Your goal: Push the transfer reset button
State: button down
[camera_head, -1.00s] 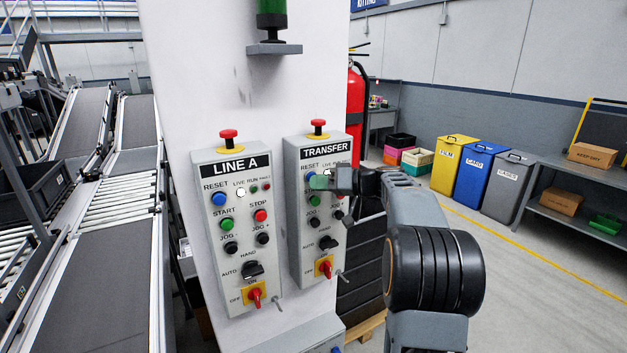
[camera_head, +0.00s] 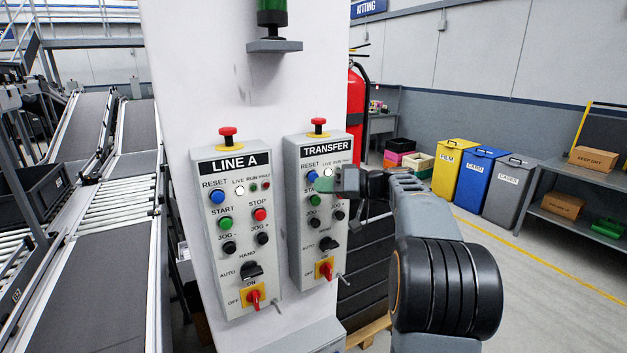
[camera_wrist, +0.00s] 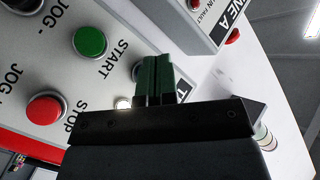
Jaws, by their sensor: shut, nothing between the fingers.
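The grey TRANSFER panel (camera_head: 299,240) is on the right side of the white column. Its blue reset button (camera_head: 312,176) shows under the RESET label, just up and left of my gripper's tip. My gripper (camera_head: 323,184) is shut and empty, its green fingertips pointing left in front of the upper panel. I cannot tell whether the fingertips touch the reset button.
The LINE A panel (camera_head: 226,290) with similar buttons stands to the left. A red emergency stop (camera_head: 318,123) tops the TRANSFER panel. A fire extinguisher (camera_head: 355,105) is behind the column's right side. Open floor lies to the right.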

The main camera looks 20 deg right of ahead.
jog(key=shift+s+d+b, duration=0.15)
jog(key=shift+s+b, duration=0.85)
jog(key=shift+s, duration=0.25)
jog(key=shift+s+d+b, duration=0.15)
jog(key=shift+s+b, duration=0.85)
jog(key=shift+s, duration=0.25)
jog(key=s+f+m+g+h, duration=0.35)
jog(key=f+m+h, duration=0.35)
jog(key=f, duration=0.8)
jog(key=s+a+f+n+g+h, duration=0.1)
jog(key=s+a+f+n+h, duration=0.1)
jog(key=s, duration=0.6)
jog(key=s+a+f+n+g+h, duration=0.1)
jog(key=s+a+f+n+h, duration=0.1)
jog(key=s+a+f+h, duration=0.2)
jog(key=shift+s+a+f, duration=1.3)
jog(key=shift+s+a, duration=0.9)
jog(key=shift+a, duration=0.55)
